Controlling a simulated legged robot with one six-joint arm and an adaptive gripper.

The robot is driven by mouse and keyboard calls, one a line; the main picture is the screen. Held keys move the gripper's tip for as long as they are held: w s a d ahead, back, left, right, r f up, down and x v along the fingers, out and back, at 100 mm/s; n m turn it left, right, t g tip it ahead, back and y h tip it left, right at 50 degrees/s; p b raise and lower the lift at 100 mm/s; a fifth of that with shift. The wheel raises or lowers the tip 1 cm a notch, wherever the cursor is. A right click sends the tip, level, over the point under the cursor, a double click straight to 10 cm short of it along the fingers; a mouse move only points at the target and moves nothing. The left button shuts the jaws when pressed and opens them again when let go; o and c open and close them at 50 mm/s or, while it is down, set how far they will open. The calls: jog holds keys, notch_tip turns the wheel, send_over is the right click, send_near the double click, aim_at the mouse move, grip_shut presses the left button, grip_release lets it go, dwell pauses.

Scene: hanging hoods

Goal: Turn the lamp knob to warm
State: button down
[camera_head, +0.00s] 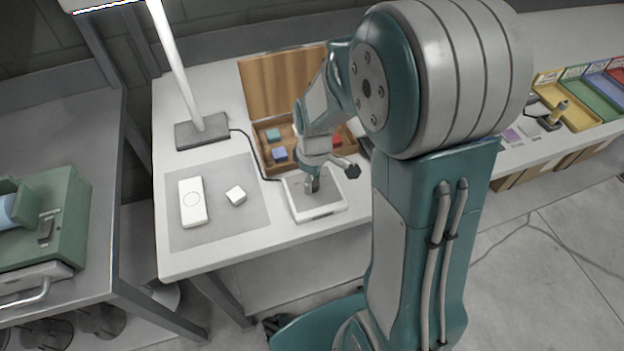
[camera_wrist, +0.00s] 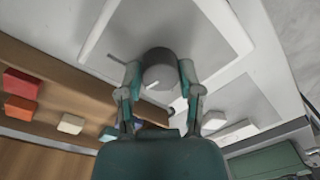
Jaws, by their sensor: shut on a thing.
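The lamp knob (camera_wrist: 158,68) is a round grey dial on a white control box (camera_head: 322,212) near the table's front edge. A short white line shows on the knob, and a dark tick mark (camera_wrist: 116,59) is on the panel beside it. My gripper (camera_wrist: 160,80) is shut on the knob, one finger on each side. In the head view my gripper (camera_head: 312,187) points down onto the box and hides most of the knob. The lamp (camera_head: 175,65) stands behind on a dark base (camera_head: 202,132). I cannot read any panel labels.
An open wooden box (camera_head: 262,88) with coloured blocks lies just behind the control box. A grey mat (camera_head: 215,228) to the left holds a white device (camera_head: 193,202) and a small white cube (camera_head: 236,195). Coloured trays (camera_head: 572,110) stand at the far right.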

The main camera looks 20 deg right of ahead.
jog(key=m, duration=0.4)
jog(key=shift+m, duration=2.2)
jog(key=shift+s, duration=0.1)
jog(key=shift+c, duration=1.3)
grip_release()
jog(key=shift+r, duration=0.1)
